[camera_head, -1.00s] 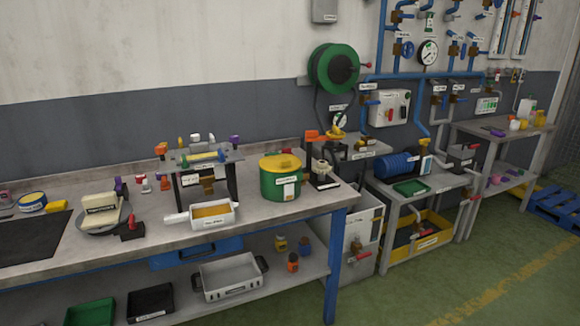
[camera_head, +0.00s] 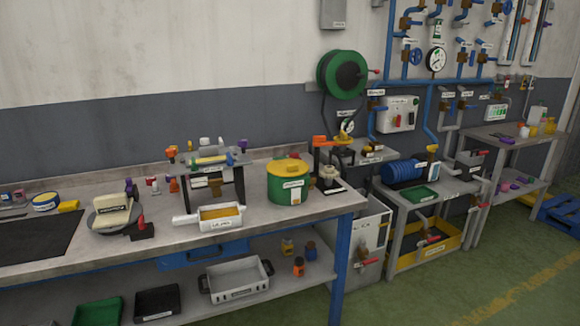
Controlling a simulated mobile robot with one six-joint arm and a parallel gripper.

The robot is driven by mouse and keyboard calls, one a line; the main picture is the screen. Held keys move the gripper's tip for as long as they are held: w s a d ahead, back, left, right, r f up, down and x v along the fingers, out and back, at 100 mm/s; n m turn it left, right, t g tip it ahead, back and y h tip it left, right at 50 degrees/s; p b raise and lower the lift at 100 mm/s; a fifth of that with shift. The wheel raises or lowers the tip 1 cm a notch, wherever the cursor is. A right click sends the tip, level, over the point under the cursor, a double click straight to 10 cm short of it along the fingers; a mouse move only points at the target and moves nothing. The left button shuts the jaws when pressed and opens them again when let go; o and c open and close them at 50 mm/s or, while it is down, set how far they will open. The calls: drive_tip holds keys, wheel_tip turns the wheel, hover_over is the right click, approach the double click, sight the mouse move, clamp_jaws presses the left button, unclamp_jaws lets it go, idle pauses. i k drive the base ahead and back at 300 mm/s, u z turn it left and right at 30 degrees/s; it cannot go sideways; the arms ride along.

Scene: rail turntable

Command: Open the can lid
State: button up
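A green can (camera_head: 289,187) with a yellow lid (camera_head: 288,167) stands upright near the right end of the workbench. The lid sits on top of the can, and a white label is on the can's front. The lid looks closed. My gripper is not in view.
The workbench (camera_head: 345,201) also holds a white tray with yellow contents (camera_head: 221,215) left of the can, a small raised stand (camera_head: 205,160) behind it, and a black-based device (camera_head: 327,175) close on the can's right. Open green floor (camera_head: 470,290) lies at the lower right.

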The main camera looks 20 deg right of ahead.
sight(289, 168)
drive_tip(key=u, duration=4.8)
drive_tip(key=i, duration=0.1)
drive_tip(key=z, duration=3.3)
drive_tip(key=i, duration=0.85)
drive_tip(key=z, duration=0.9)
